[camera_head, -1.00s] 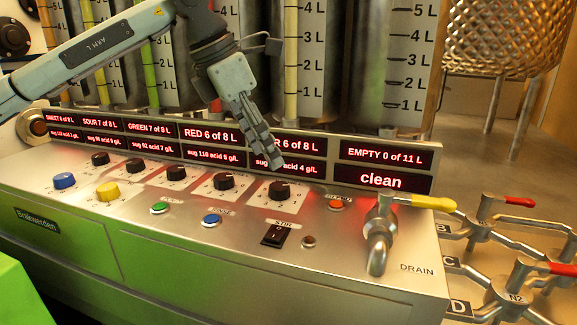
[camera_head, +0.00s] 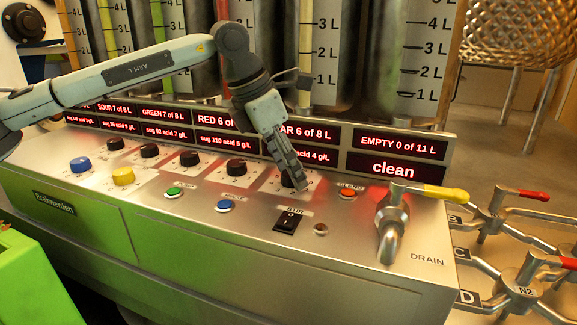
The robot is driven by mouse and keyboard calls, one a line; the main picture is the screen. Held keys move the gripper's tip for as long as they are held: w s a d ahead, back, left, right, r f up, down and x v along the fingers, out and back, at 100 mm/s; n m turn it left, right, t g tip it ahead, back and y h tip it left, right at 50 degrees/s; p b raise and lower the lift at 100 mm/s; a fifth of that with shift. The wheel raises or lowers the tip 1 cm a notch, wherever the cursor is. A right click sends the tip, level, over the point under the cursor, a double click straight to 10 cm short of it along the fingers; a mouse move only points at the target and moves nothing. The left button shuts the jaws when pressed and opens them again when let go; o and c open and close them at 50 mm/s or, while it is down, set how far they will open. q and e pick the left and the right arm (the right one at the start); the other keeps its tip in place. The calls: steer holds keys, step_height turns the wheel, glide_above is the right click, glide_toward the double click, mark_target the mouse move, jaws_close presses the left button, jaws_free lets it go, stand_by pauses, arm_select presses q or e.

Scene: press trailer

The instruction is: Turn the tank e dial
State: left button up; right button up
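The panel carries a row of black dials below red-lit displays. The rightmost dial, which I take as the tank E dial (camera_head: 287,181), lies under a partly covered display reading "AR 6 of 8 L". My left gripper (camera_head: 299,184) reaches down from above with its fingertips over this dial and hides much of it. The fingers look close together from this side, and I cannot tell whether they are apart, touch the dial or grip it. My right gripper is out of view.
Close by are another black dial (camera_head: 236,167), a black rocker switch (camera_head: 290,220), an orange-red button (camera_head: 348,193) and a blue button (camera_head: 225,206). A metal drain tap (camera_head: 392,226) with a yellow lever stands to the right. Pipes with red-handled valves (camera_head: 490,215) lie beyond.

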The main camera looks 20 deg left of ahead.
arm_select(q)
steer(key=c, duration=1)
steer(key=shift+o, duration=0.2)
steer(key=shift+m, duration=0.3)
steer(key=shift+g, duration=0.3)
steer(key=m, duration=0.2)
steer(key=shift+w+m+g+h, duration=0.1)
steer(key=shift+m+g+h, duration=0.2)
steer(key=shift+h, duration=0.1)
steer(key=shift+m+g, duration=0.3)
steer(key=shift+m, duration=0.5)
steer(key=shift+w+a+m+g+p, duration=0.1)
steer(key=shift+m+g+p, duration=0.3)
steer(key=shift+m, duration=0.7)
steer(key=shift+m+g, duration=0.3)
steer(key=shift+m, duration=0.5)
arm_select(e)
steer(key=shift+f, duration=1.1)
